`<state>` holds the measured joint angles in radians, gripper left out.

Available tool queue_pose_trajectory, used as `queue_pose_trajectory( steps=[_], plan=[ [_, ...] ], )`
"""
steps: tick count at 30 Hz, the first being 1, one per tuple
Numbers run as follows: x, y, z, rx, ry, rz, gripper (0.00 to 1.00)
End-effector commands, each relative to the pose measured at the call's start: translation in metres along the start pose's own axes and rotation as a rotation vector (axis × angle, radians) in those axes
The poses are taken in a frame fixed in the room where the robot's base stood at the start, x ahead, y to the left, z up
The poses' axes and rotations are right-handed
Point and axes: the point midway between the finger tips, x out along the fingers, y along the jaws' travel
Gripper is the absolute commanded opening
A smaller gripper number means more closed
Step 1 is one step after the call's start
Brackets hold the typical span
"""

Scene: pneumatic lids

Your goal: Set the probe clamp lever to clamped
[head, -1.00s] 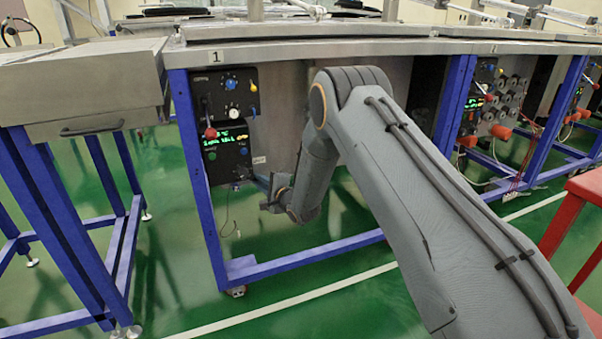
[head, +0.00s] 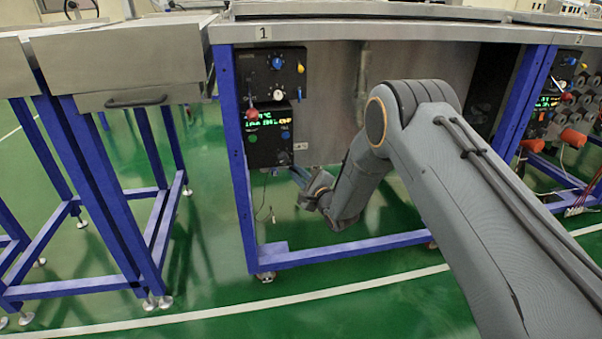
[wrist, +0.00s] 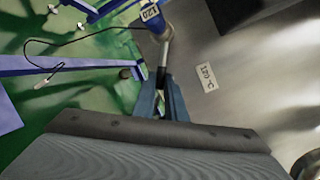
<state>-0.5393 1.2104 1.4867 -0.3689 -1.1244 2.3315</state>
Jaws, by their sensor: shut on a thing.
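My gripper (wrist: 161,92) has its two blue fingers closed around the lower end of a metal rod (wrist: 163,55) in the wrist view. I cannot tell for sure whether this rod is the probe clamp lever. In the head view my gripper (head: 297,174) is just below and right of the black control panel (head: 268,152) under the bench marked 1. The held rod is too small to make out there. A red ball knob (head: 252,114) and a yellow handle (head: 300,67) show on the panels.
A thin cable (wrist: 75,42) with a metal tip hangs left of the fingers. A metal wall with a "120 °C" label (wrist: 208,77) stands close on the right. A blue frame leg (head: 236,170) and lower rail (head: 345,247) border the space. Green floor is open in front.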

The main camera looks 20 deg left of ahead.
Motion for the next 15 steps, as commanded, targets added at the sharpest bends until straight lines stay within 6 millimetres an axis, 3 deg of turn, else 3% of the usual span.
queue_pose_trajectory(
  steps=[3, 4, 7, 15],
  plan=[
    [0.0000, 0.0010, -0.0001, 0.000, 0.000, 0.002, 0.00],
    [0.0000, 0.0010, -0.0001, 0.000, 0.000, 0.002, 0.16],
    [-0.0003, 0.0006, -0.0005, -0.001, 0.000, 0.002, 0.30],
    [-0.0013, -0.0010, -0.0019, -0.001, 0.002, 0.000, 0.30]
  ],
)
